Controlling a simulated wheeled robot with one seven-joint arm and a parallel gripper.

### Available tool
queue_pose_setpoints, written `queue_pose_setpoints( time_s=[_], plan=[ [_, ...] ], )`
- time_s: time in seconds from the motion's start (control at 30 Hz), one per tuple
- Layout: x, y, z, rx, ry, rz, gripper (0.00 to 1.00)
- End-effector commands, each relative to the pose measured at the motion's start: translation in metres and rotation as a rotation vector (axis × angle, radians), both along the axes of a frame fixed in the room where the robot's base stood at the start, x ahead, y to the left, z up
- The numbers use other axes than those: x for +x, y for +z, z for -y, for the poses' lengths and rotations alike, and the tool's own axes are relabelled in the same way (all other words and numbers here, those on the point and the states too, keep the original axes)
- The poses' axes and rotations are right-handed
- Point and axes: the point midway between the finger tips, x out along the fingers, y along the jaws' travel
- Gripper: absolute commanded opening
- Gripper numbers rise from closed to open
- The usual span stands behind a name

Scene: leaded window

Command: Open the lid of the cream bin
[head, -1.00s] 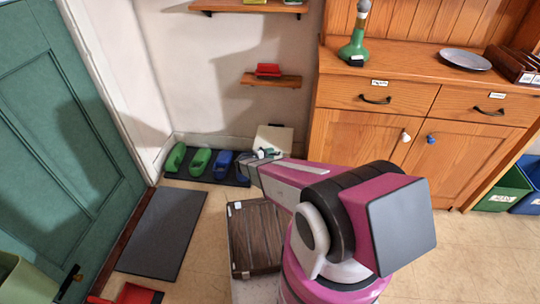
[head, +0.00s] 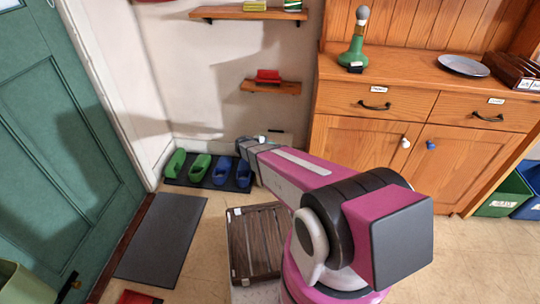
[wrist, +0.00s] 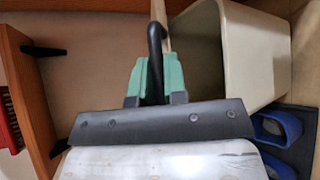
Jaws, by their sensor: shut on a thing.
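The cream bin (wrist: 258,55) shows at the right of the wrist view, turned sideways by the camera's tilt, with its shaded inside visible through the open mouth. My gripper (wrist: 155,78) has its green finger pads closed around a black handle (wrist: 156,42) beside that mouth. The lid itself is hard to make out; at most a narrow pale strip shows next to the handle. In the head view my gripper end (head: 252,146) is by the wall, beyond my arm. My arm hides the bin there, and the fingertips are too small to judge.
Blue shoes (head: 221,170) and green shoes (head: 200,166) stand on a dark mat left of my gripper. A small wall shelf (head: 270,87) with a red object hangs above. A wooden cabinet (head: 365,140) stands to the right. A slatted crate (head: 256,240) is on the floor nearer me.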

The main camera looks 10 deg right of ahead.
Motion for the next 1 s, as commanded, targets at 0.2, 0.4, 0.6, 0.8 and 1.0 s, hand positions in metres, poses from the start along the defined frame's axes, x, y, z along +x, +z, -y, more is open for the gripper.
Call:
queue_pose_setpoints(
  time_s=[0.2, 0.4, 0.6, 0.8, 1.0],
  plan=[
    [0.025, 0.044, 0.008, 0.061, -0.003, -0.175, 0.0],
    [0.055, 0.076, 0.017, 0.116, -0.003, -0.342, 0.0],
    [0.088, 0.103, 0.027, 0.167, -0.002, -0.505, 0.0],
    [0.115, 0.119, 0.036, 0.21, -0.001, -0.641, 0.0],
    [0.133, 0.129, 0.043, 0.214, 0.0, -0.659, 0.0]
  ],
)
